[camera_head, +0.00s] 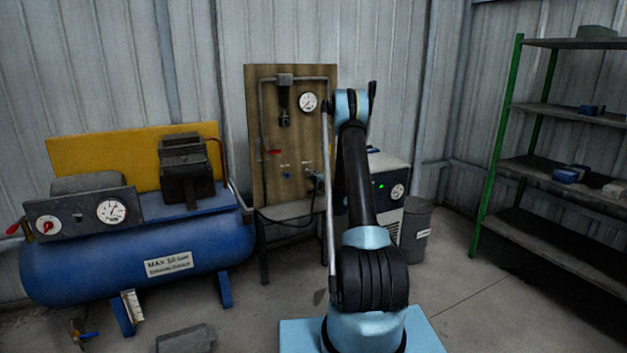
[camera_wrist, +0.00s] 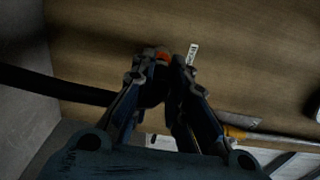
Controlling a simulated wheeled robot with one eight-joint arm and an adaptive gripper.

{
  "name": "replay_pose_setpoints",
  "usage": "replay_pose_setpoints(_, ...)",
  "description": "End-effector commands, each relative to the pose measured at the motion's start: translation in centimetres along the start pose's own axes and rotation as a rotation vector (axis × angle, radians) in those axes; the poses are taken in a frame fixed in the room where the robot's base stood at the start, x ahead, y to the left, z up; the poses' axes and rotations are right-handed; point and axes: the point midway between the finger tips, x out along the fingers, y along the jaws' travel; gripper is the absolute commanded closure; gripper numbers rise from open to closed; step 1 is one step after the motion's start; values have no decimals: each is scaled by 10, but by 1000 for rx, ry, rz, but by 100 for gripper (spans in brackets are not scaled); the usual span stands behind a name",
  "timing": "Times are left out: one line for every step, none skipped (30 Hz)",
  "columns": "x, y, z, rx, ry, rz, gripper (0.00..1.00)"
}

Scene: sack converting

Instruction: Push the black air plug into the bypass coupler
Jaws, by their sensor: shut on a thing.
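My gripper (camera_wrist: 165,75) is shut between its dark jaws in the wrist view, close to the brown board. A black hose (camera_wrist: 60,86) runs in from the left to the jaws. The black air plug is mostly hidden between the fingers, and its outline is hard to make out. A small orange-red part (camera_wrist: 162,57) shows at the fingertips; I cannot tell whether it belongs to the bypass coupler. In the head view my gripper (camera_head: 316,180) is at the board's lower right, partly behind my arm. Whether plug and coupler touch cannot be seen.
The brown board (camera_head: 258,110) carries a gauge (camera_head: 308,102), pipework and a red-handled valve (camera_head: 274,152). A white label (camera_wrist: 192,54) is close to the fingertips. A blue compressor tank (camera_head: 130,255) stands left; a grey bin (camera_head: 415,232) and green shelving (camera_head: 497,145) stand right.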

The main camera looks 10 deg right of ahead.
Motion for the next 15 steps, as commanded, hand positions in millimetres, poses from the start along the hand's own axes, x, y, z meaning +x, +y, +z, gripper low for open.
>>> replay_pose_setpoints(1, 0, 0, 0, 0, 0, 100)
replay_pose_setpoints(1, 0, 0, 0, 0, 0, 100)
replay_pose_setpoints(2, 0, 0, 0, 0, 0, 100)
replay_pose_setpoints(2, 0, 0, 0, 0, 0, 100)
replay_pose_setpoints(3, 0, 0, 0, 0, 0, 100)
replay_pose_setpoints(4, 0, 0, 0, 0, 0, 100)
replay_pose_setpoints(4, 0, 0, 0, 0, 0, 100)
replay_pose_setpoints(4, 0, 0, 0, 0, 0, 100)
replay_pose_setpoints(5, 0, 0, 0, 0, 0, 100)
replay_pose_setpoints(6, 0, 0, 0, 0, 0, 100)
replay_pose_setpoints(6, 0, 0, 0, 0, 0, 100)
replay_pose_setpoints(7, 0, 0, 0, 0, 0, 100)
replay_pose_setpoints(7, 0, 0, 0, 0, 0, 100)
replay_pose_setpoints(8, 0, 0, 0, 0, 0, 100)
replay_pose_setpoints(8, 0, 0, 0, 0, 0, 100)
